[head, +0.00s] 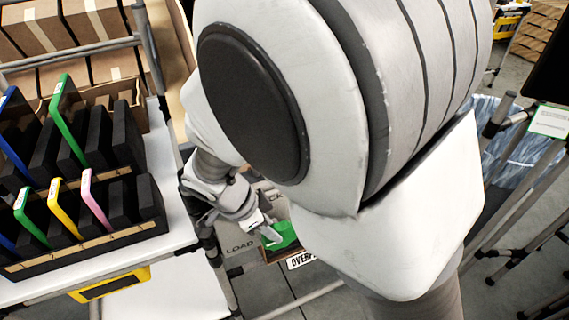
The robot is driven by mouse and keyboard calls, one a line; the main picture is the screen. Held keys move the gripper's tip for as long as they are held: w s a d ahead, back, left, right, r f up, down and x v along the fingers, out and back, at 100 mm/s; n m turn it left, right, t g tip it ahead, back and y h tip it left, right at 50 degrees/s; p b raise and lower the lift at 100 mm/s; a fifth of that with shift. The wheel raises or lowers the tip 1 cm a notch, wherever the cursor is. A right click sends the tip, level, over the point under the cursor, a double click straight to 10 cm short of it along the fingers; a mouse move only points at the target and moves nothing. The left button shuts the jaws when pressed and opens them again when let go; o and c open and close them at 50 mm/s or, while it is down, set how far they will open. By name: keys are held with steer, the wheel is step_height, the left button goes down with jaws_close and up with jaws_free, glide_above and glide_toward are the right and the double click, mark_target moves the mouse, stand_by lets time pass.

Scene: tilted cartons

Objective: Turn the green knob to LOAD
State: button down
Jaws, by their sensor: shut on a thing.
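The green knob (284,236) sits on a grey panel low in the middle of the head view, partly hidden by my gripper and arm. The word LOAD (240,247) is printed on the panel to the left of the knob. Another label, partly covered, starts with "CA" above the knob, and a white label (301,259) reading "OVERF..." is below it. My gripper (268,236) is at the left side of the knob, shut on it. The knob's pointer direction cannot be made out.
A white table (172,213) on the left bears black racks (90,240) with coloured dividers. A yellow bin (110,285) hangs under its edge. Cartons (35,28) lie tilted at upper left. A bin with a clear liner (510,120) stands at right.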

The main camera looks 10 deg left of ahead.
stand_by(0.5)
steer(key=c, duration=0.6)
jaws_free()
steer(key=shift+c, duration=0.2)
steer(key=shift+r, duration=0.1)
steer(key=p+v, duration=0.3)
steer(key=v, duration=1.4)
steer(key=shift+a, duration=0.3)
